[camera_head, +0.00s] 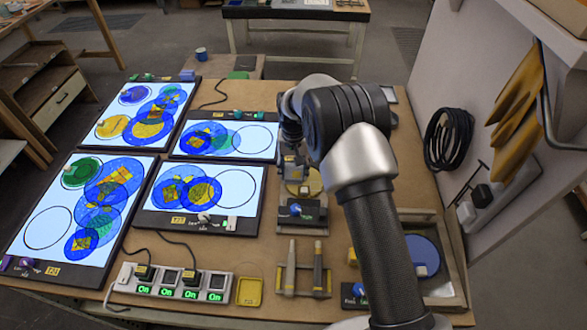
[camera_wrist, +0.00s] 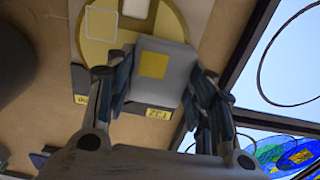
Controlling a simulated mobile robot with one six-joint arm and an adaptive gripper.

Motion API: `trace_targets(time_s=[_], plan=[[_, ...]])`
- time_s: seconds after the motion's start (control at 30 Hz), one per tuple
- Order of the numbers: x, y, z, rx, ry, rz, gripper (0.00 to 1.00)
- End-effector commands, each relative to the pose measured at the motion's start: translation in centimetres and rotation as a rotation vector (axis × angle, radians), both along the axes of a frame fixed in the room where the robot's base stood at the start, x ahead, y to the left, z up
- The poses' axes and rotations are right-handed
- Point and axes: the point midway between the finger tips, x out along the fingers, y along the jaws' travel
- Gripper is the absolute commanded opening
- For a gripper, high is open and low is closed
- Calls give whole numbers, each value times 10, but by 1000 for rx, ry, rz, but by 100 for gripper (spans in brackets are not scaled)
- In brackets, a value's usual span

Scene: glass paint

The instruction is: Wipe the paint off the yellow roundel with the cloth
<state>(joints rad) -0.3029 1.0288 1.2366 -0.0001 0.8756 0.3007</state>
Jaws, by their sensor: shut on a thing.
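The yellow roundel (camera_wrist: 92,55) lies flat on a pale board in the wrist view, partly hidden by what I hold. A pale square with a white outline (camera_wrist: 103,22) shows on its face; I cannot tell whether it is paint.
Several lit glass panels (camera_head: 228,140) with coloured discs stand left of the roundel. A power strip (camera_head: 170,284), a yellow dish (camera_head: 249,291) and a rack of tools (camera_head: 304,270) lie at the near side. A tray with a blue disc (camera_head: 424,250) stands right of my arm.

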Motion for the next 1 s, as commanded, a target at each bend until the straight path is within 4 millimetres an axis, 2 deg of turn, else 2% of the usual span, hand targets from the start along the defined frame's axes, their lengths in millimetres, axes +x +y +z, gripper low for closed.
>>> trace_targets(time_s=[0.57,1.0], plan=[[0,-2,-4,0,0,-1,30],[0,-34,-7,-1,2,-2,30]])
